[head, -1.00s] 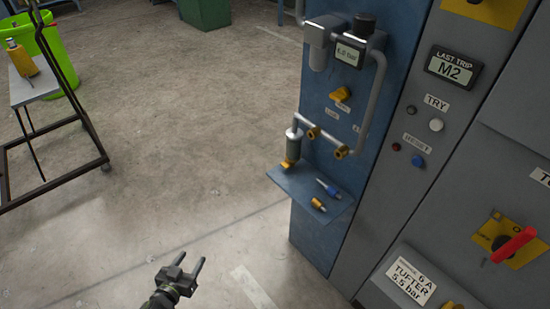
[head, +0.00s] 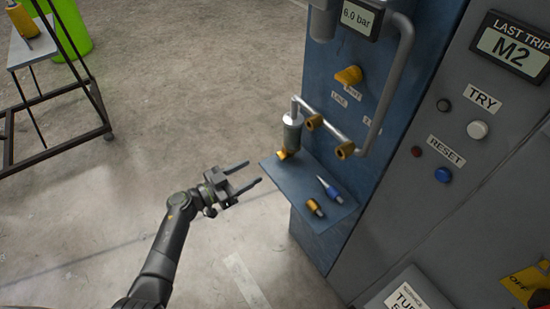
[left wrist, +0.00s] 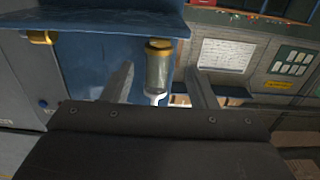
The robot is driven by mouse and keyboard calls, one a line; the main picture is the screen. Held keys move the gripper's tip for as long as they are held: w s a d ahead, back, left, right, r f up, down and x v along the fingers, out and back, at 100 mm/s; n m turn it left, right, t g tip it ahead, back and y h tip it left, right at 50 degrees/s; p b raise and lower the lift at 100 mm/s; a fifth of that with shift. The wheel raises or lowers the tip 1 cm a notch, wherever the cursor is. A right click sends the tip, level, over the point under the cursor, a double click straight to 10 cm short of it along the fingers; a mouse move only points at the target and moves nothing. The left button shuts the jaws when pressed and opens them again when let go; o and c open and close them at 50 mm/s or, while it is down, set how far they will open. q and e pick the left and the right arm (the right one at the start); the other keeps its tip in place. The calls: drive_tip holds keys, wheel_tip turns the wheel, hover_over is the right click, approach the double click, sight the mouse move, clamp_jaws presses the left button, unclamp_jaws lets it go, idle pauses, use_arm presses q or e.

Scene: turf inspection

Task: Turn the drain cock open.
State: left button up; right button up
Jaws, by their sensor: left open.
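The drain cock (head: 284,153) is a small yellow lever at the bottom of a grey filter bowl (head: 292,131) on the blue panel, just above a small blue shelf. My left gripper (head: 254,173) is open and empty, its two fingers pointing right toward the cock, with a gap to it in the head view. The left wrist view looks upside down. There the bowl (left wrist: 158,72) appears between the fingers, with the yellow cock (left wrist: 158,43) at its top end, close to the shelf (left wrist: 95,15). The lever's exact angle is hard to tell. My right gripper is out of view.
A blue-tipped tool (head: 329,189) and a yellow fitting (head: 314,207) lie on the shelf (head: 300,187). A grey pipe with brass fittings (head: 345,150) and a yellow knob (head: 348,76) are beside and above. A black-framed cart (head: 95,95) stands at left. The floor between is clear.

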sight(279, 157)
use_arm(q)
drive_tip(key=b+x, duration=0.1)
drive_tip(key=x, duration=0.8)
drive_tip(key=shift+w+d, duration=0.2)
drive_tip(key=shift+d, duration=0.05)
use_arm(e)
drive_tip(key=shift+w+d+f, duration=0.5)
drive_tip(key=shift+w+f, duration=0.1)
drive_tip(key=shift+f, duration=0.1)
use_arm(q)
drive_tip(key=shift+c, duration=0.2)
drive_tip(key=c, duration=0.9)
drive_tip(key=shift+m, duration=0.8)
drive_tip(key=shift+m+p, duration=0.4)
drive_tip(key=shift+m, duration=0.9)
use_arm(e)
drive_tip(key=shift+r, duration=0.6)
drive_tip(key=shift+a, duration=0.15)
